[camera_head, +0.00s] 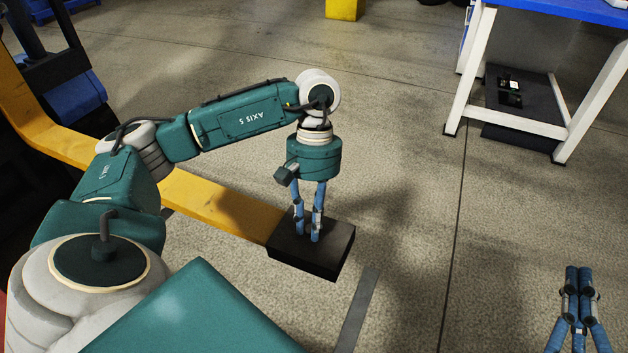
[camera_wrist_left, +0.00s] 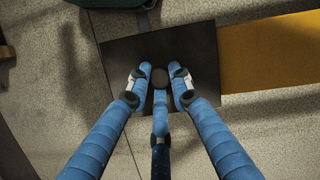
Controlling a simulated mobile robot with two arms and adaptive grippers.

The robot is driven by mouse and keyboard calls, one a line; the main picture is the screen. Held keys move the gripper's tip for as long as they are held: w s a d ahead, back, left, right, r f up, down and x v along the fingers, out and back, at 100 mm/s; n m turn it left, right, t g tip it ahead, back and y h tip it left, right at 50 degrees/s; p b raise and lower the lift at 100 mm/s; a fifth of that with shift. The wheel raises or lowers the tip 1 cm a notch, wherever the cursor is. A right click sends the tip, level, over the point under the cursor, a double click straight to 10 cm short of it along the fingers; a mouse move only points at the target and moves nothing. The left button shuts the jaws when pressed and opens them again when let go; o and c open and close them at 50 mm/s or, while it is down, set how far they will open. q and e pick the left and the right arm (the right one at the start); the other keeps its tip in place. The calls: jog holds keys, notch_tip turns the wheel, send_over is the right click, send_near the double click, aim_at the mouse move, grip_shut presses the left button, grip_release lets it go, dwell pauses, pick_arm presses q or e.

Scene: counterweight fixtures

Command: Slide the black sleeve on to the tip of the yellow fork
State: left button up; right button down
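The black sleeve (camera_head: 325,256) is a flat dark block at the near right end of the yellow fork (camera_head: 216,203). The fork meets its left side in the head view; in the wrist view the sleeve (camera_wrist_left: 115,53) meets the fork (camera_wrist_left: 275,52) on the right. How far the fork's tip reaches inside is hidden. My left gripper (camera_head: 307,236) points down over the sleeve's top, its blue fingers apart with nothing between them. Whether the tips touch the top, I cannot tell. My right gripper (camera_head: 578,272) is at the lower right, away from the sleeve; its grip is unclear.
A blue-topped table (camera_head: 570,8) with white legs stands at the upper right. A yellow block (camera_head: 344,9) is at the top. A dark grey strip (camera_head: 358,310) marks the floor near the sleeve. The floor right of the sleeve is clear.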

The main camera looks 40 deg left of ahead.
pick_arm(q)
jog(key=o, duration=0.5)
jog(key=shift+c, duration=0.2)
jog(key=v, duration=1.2)
jog(key=shift+d, duration=0.1)
